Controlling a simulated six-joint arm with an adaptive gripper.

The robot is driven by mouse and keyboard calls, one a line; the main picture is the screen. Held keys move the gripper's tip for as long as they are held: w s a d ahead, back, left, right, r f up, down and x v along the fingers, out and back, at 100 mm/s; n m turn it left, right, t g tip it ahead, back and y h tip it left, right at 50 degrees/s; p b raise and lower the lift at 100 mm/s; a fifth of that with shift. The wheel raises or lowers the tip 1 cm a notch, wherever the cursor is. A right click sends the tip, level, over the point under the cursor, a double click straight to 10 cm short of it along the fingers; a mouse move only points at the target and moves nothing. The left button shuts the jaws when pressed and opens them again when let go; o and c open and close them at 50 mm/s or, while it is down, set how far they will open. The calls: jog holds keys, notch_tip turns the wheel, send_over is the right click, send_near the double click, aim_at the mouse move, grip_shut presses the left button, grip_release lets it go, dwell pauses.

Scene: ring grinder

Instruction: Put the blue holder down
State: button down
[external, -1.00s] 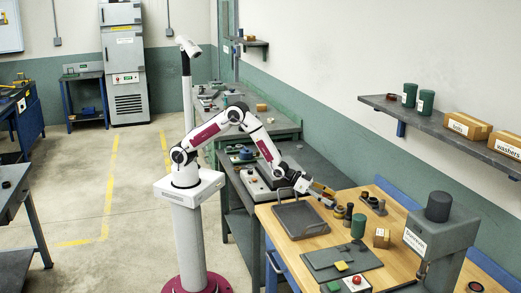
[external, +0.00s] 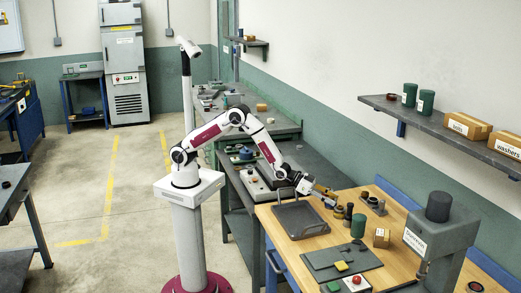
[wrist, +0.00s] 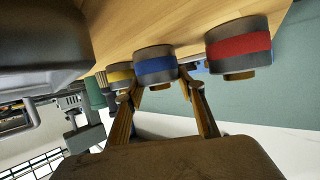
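The blue holder (wrist: 156,67), a dark round piece with a blue band, shows in the wrist view, which is tilted nearly upside down. It appears to stand on the wooden table (wrist: 130,22), its small brown knob towards me. My gripper (wrist: 163,90) has its two fingers apart, one on each side of the knob, with gaps visible. In the external view my gripper (external: 328,200) is low over the bench, and the blue holder is hard to make out there. Whether a fingertip touches the holder cannot be told.
A red-banded holder (wrist: 238,45) stands beside the blue one, and a yellow-banded one (wrist: 120,76) is behind it. A grey tray (external: 300,219), a dark plate (external: 340,262), a small box (external: 381,238) and a grey press (external: 440,235) stand on the bench.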

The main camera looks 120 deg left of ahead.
aim_at(332, 197)
jog(key=shift+r, duration=0.15)
jog(key=shift+r, duration=4.95)
